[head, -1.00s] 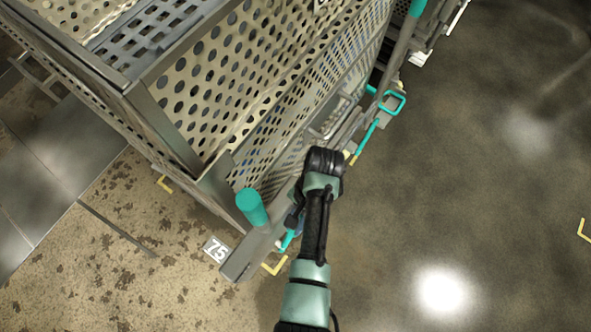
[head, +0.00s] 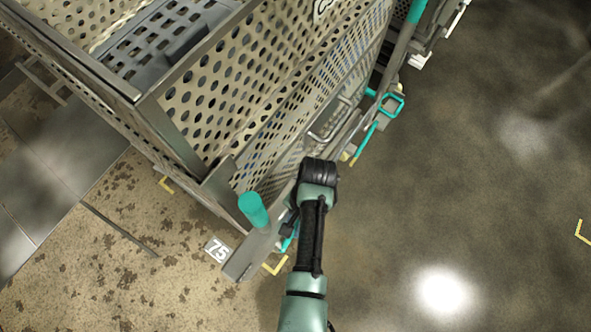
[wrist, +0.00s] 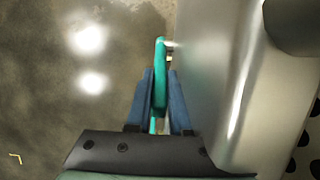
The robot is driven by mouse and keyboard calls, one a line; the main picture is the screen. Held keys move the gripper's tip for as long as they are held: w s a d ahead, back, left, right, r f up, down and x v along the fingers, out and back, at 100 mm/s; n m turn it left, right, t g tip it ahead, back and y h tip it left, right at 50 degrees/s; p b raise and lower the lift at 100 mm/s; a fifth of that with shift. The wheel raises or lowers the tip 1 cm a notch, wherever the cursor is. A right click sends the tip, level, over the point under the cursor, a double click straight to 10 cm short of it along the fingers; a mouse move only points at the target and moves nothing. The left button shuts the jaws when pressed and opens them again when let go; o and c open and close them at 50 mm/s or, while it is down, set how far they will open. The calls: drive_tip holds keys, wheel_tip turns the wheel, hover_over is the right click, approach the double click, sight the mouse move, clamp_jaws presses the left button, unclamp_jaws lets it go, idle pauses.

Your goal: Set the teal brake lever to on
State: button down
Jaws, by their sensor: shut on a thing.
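The teal brake lever (wrist: 160,85) stands between the two blue fingers of my gripper (wrist: 160,90) in the wrist view. The fingers are shut on it, close beside a grey metal beam (wrist: 215,80) of the cart. In the head view my arm hides most of the lever; a short teal piece (head: 287,243) shows at the cart's lower corner, next to my gripper (head: 288,228). I cannot read any on or off mark.
A perforated metal cart (head: 190,140) fills the upper left. A teal post end (head: 253,209) stands near its corner by the number 75 plate (head: 217,249). A teal loop handle (head: 391,104) is farther along. Open floor (head: 470,200) lies to the right.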

drive_tip(key=shift+s+a+r+t+h+p, duration=0.2)
drive_tip(key=shift+s+r+t+h+p, duration=0.3)
drive_tip(key=shift+p, duration=0.5)
drive_tip(key=shift+s+a+t+p, duration=0.1)
drive_tip(key=shift+a+t+p, duration=0.15)
drive_tip(key=shift+p, duration=0.2)
drive_tip(key=shift+f, duration=0.1)
drive_tip(key=c, duration=0.8)
unclamp_jaws()
wheel_tip(320, 180, up, 13)
drive_tip(key=w+d, duration=0.1)
drive_tip(key=shift+w, duration=0.2)
